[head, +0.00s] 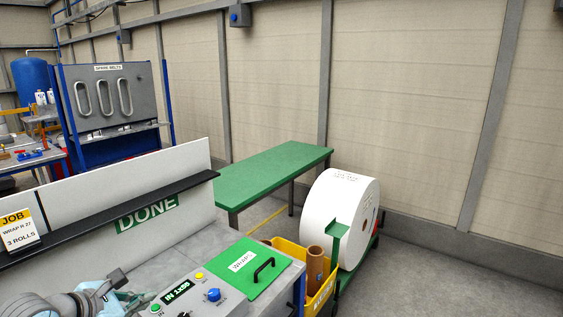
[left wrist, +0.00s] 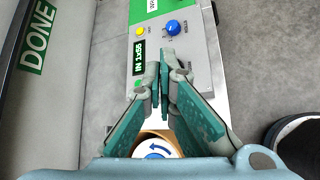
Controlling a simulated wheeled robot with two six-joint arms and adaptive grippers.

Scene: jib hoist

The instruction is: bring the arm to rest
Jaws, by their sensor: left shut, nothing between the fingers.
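My left gripper (head: 128,294) is low at the left of the head view, beside the grey control box (head: 205,300). In the left wrist view its teal fingers (left wrist: 164,78) are closed together with nothing between them. They are over the near end of the box, close to its dark display (left wrist: 138,57); whether they touch it I cannot tell. A round white piece with a blue arrow (left wrist: 157,149) shows between the finger bases. My right gripper is in neither view.
The box carries a blue knob (head: 214,295) and a yellow button (head: 199,275). A green panel with a black handle (head: 264,268) adjoins it. Behind stand a DONE board (head: 110,185), a green table (head: 268,173), a large white roll (head: 335,205) and a yellow bin (head: 290,254).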

